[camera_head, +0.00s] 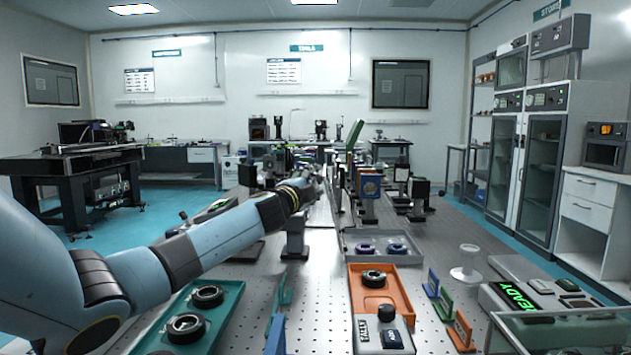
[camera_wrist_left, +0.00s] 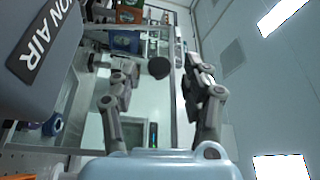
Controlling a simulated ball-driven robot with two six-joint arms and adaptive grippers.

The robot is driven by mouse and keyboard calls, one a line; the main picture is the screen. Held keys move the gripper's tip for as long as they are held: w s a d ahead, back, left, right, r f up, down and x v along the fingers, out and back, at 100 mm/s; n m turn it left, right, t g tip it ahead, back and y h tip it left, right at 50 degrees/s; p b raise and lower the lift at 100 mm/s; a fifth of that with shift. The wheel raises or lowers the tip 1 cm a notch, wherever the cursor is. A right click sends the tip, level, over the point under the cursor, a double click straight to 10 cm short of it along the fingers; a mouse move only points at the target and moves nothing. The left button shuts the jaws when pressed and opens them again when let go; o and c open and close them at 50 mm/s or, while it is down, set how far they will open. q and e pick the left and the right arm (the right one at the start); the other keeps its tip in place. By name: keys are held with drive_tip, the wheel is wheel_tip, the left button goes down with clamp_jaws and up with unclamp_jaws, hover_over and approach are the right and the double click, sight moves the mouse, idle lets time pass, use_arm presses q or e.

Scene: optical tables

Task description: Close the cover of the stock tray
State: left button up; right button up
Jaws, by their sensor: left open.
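The grey stock tray (camera_head: 348,247) lies on the perforated table, ahead of the orange tray, with two dark blue rings inside. What looks like its clear cover (camera_head: 335,207) stands raised at the tray's left side, seen nearly edge-on in the head view. In the left wrist view a clear, dark-edged panel with a round dark knob (camera_wrist_left: 158,67) shows between the fingers. My left gripper (camera_head: 318,186) is at the raised cover; its open fingers also show in the left wrist view (camera_wrist_left: 160,82), apart on either side of the panel. Contact cannot be told. My right gripper is out of view.
An orange tray (camera_head: 401,290) with a dark ring is nearer. A teal tray (camera_head: 228,296) with rings lies under my left arm. Coloured plates (camera_head: 440,300) and a white stand (camera_head: 466,262) are right of the trays. Optical mounts crowd the table behind.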

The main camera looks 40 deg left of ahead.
use_arm(q)
drive_tip(key=shift+w+a, duration=0.15)
drive_tip(key=shift+w, duration=0.5)
drive_tip(key=shift+s, duration=0.1)
drive_tip(key=c, duration=0.6)
drive_tip(key=shift+f, duration=0.15)
clamp_jaws()
